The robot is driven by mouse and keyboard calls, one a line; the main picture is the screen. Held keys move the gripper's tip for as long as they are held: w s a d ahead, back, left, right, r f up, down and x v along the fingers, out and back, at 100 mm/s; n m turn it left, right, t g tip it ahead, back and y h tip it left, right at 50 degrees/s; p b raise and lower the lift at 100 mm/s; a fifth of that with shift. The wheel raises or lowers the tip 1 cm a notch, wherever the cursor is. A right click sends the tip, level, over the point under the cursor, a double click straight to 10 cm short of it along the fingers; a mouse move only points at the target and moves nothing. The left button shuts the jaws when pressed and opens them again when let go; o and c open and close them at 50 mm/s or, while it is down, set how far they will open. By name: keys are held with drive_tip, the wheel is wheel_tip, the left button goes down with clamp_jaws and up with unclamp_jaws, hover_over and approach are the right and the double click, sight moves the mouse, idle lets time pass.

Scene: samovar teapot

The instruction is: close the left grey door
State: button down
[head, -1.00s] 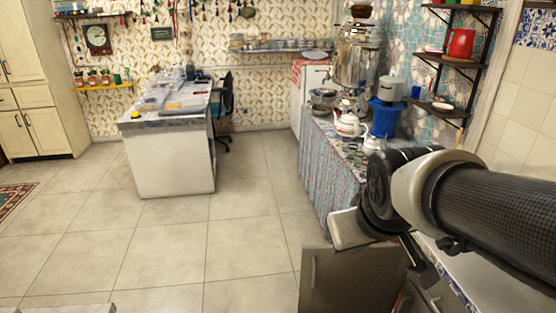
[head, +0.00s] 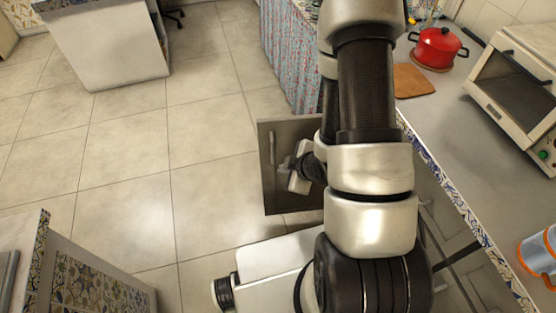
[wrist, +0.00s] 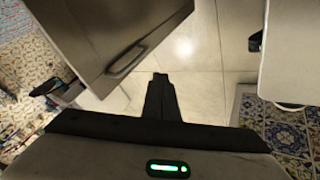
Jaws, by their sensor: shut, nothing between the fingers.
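The grey door (head: 274,192) stands swung open, out from the cabinet under the right-hand counter, in the head view. Its upright bar handle (head: 271,148) is near its left edge. In the wrist view the door (wrist: 85,35) fills the upper left, tilted, with its handle (wrist: 128,59) near the lower edge. My gripper (head: 284,165) is in front of the handle side of the door in the head view. Its fingers (wrist: 160,80) are shut and empty, beside the handle in the wrist view. I cannot tell whether they touch the door. My arm hides the door's hinge side.
The counter (head: 450,120) on the right carries a red pot (head: 438,46), a cutting board (head: 412,80), a toaster oven (head: 515,90) and a blue mug (head: 540,250). A tile-patterned unit (head: 90,280) is at lower left. The tiled floor (head: 215,150) left of the door is clear.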

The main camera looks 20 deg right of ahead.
drive_tip(key=w+f+b, duration=0.7)
drive_tip(key=w+b, duration=0.1)
drive_tip(key=w, duration=0.1)
drive_tip(key=shift+w+a+f, duration=0.2)
drive_tip(key=shift+f, duration=0.2)
drive_tip(key=shift+w, duration=0.1)
